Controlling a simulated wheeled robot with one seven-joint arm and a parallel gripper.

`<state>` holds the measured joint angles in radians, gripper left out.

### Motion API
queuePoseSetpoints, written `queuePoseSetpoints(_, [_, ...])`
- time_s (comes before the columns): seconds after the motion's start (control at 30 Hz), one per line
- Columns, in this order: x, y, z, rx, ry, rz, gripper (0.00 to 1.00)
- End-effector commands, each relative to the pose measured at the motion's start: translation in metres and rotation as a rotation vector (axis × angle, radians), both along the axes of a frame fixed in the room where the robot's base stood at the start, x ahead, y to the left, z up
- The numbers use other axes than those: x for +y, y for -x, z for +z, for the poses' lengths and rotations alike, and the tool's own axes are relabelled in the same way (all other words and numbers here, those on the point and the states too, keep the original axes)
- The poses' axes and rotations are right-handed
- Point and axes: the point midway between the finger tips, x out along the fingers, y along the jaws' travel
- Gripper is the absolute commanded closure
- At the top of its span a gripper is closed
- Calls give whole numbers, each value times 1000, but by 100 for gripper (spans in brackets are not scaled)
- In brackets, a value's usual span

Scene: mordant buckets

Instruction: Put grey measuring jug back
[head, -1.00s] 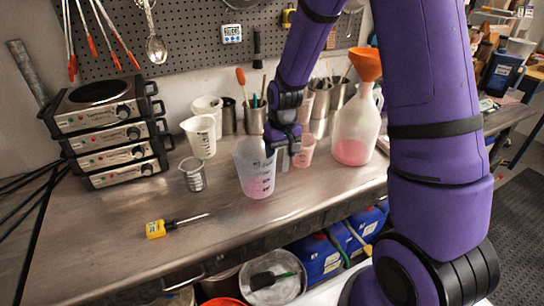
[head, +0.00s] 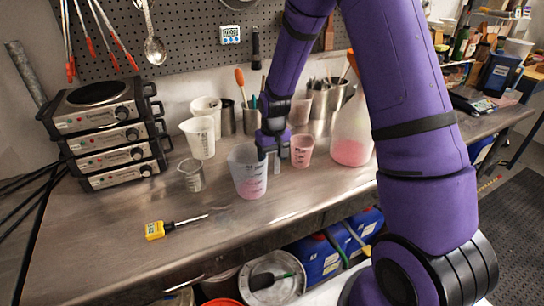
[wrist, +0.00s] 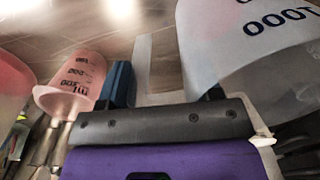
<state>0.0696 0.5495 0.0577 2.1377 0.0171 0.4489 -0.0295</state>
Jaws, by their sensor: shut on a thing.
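The grey measuring jug (head: 247,174) is pale and translucent, with dark markings and a pink tint low down. It is upright over the front middle of the bench; I cannot tell whether its base touches the top. My gripper (head: 268,152) is at its right side, shut on what looks like its handle. In the wrist view the jug (wrist: 250,50) fills the upper right with a "1000" mark. A pale strip, apparently the handle, runs between the fingers of my gripper (wrist: 165,92).
A small pink measuring cup (head: 302,151) stands close right of my gripper. A white jug (head: 200,138) and a small clear beaker (head: 191,176) stand left. A large flask (head: 350,140) is partly behind my arm. A yellow-handled tool (head: 155,230) lies in front; bench around it is clear.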

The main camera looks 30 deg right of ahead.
Motion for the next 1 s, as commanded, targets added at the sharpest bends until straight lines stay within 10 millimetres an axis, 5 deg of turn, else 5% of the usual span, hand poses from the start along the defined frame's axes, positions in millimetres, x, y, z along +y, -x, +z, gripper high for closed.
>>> queuePoseSetpoints(0.07, [0, 0, -2, 1, 0, 0, 88])
queuePoseSetpoints(0.1, [0, 0, -3, 0, 0, 0, 37])
queuePoseSetpoints(0.2, [0, 0, -2, 0, 0, 0, 16])
queuePoseSetpoints(0.63, [0, 0, 9, -2, 0, 0, 16])
queuePoseSetpoints(1.0, [-3, 0, 80, -4, 0, 1, 16])
